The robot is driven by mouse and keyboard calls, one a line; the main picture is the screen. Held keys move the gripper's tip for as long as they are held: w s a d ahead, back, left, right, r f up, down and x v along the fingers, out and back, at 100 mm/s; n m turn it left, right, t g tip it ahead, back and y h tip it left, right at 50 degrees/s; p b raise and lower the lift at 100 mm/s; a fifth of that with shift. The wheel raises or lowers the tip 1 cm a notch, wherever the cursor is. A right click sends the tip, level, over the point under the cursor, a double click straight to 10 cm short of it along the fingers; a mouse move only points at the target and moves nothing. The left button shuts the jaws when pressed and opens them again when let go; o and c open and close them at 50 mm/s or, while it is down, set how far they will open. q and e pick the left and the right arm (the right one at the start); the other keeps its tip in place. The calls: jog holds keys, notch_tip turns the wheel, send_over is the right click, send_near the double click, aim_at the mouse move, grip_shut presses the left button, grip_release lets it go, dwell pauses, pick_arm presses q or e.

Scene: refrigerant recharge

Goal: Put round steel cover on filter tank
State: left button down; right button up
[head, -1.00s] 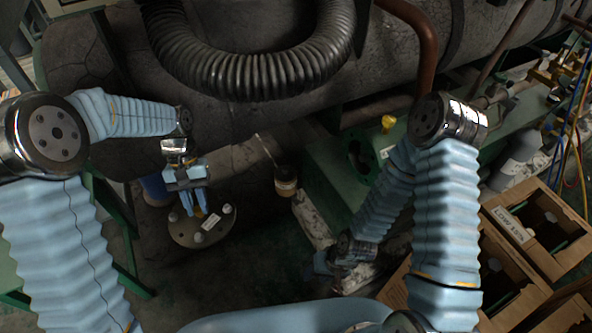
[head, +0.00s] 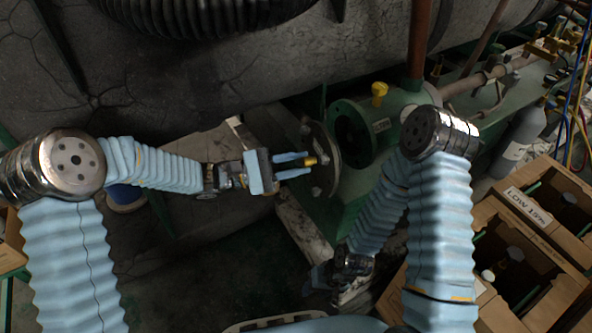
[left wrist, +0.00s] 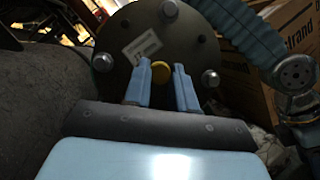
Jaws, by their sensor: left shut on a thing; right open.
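The round steel cover (head: 322,160) stands on edge in the head view, close to the left of the filter tank's open round mouth (head: 346,134). A gap shows between cover and mouth. The green filter tank (head: 385,125) lies on its side with a yellow knob (head: 379,92) on top. My left gripper (head: 306,164) is shut on the cover's yellow handle (head: 311,161). The left wrist view shows the cover's face (left wrist: 120,50) with bolts and a label, the handle (left wrist: 160,70) between the fingers. My right gripper (head: 322,280) is low, apart from both; its fingers are partly hidden.
Cardboard boxes (head: 540,215) with bottles stand at the right. A grey cylinder (head: 520,140) stands behind them near coloured hoses. A copper-brown pipe (head: 423,40) rises by the tank. A large grey vessel (head: 200,80) fills the back left. Dark floor is open at lower left.

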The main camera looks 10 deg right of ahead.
aim_at(308, 151)
pick_arm(q)
jog(key=t, duration=0.1)
jog(key=w, duration=0.1)
jog(key=w+n+t+h+b, duration=0.1)
jog(key=shift+d+f+t, duration=0.25)
jog(key=shift+f+t, duration=0.05)
jog(key=shift+w+d, duration=0.2)
jog(key=shift+w, duration=0.1)
jog(key=shift+w+d+r, duration=0.1)
jog(key=shift+w+d, duration=0.2)
jog(key=shift+d, duration=0.45)
jog(key=shift+w+d, duration=0.25)
jog(key=shift+d, duration=0.5)
jog(key=shift+w+d+r, duration=0.1)
jog(key=shift+w+d, duration=0.2)
jog(key=shift+d, duration=0.45)
pick_arm(e)
jog(key=shift+d+f, duration=0.1)
jog(key=shift+f, duration=0.75)
pick_arm(q)
jog(key=shift+d, duration=0.1)
jog(key=shift+w+d+t, duration=0.15)
jog(key=shift+d+t, duration=0.1)
jog(key=shift+t, duration=0.05)
jog(key=shift+w+d, duration=0.2)
jog(key=shift+d, duration=0.4)
jog(key=shift+w+d, duration=0.2)
jog(key=shift+d, duration=0.4)
jog(key=shift+f, duration=0.1)
